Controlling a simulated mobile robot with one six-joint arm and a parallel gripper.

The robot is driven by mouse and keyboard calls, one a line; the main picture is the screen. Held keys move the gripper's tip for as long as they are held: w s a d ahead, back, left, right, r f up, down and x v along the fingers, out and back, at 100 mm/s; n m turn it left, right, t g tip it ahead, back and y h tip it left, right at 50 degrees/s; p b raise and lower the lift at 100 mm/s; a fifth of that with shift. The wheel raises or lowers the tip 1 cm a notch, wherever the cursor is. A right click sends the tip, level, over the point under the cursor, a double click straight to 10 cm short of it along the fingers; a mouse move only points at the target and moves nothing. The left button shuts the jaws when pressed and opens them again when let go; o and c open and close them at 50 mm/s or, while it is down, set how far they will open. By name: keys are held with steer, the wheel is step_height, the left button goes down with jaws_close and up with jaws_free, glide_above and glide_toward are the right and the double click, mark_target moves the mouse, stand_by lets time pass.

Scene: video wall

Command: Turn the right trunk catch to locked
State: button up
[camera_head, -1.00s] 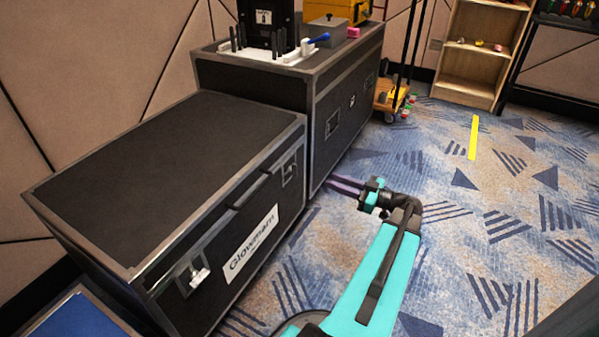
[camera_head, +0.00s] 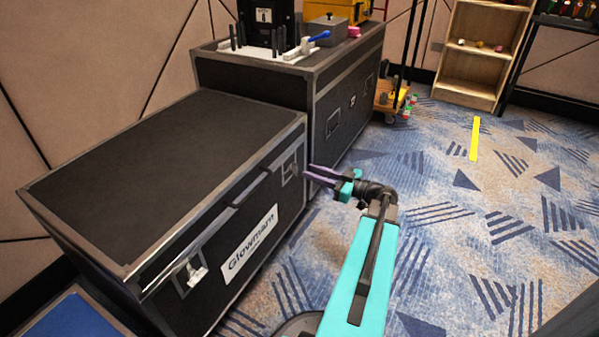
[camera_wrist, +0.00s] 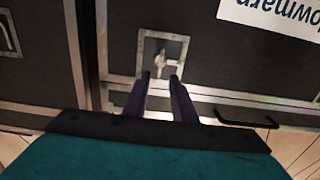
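The black trunk (camera_head: 150,165) with metal edges stands at the left, its lid shut. Its right catch (camera_head: 289,172) is on the front face near the right corner. In the wrist view the right catch (camera_wrist: 161,62) is a silver turn piece in a square metal frame, just beyond my fingertips. The left catch (camera_head: 193,270) is a silver piece on the same face. My gripper (camera_head: 308,174) is in front of the right catch. In the wrist view its two dark purple fingers (camera_wrist: 159,80) are apart with nothing between them, and I cannot tell whether they touch the catch.
A taller black case (camera_head: 345,105) stands directly behind the trunk, close to my gripper. A white "Glowmarn" label (camera_head: 250,243) is between the catches. A wooden shelf (camera_head: 470,68) stands far back. The patterned carpet (camera_head: 490,220) at right is clear.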

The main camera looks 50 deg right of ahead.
mark_target(293, 169)
steer(key=shift+b+x, duration=0.65)
steer(key=shift+x, duration=2.1)
jaws_close()
steer(key=shift+a, duration=0.3)
steer(key=shift+w+d, duration=0.1)
steer(key=shift+d, duration=0.05)
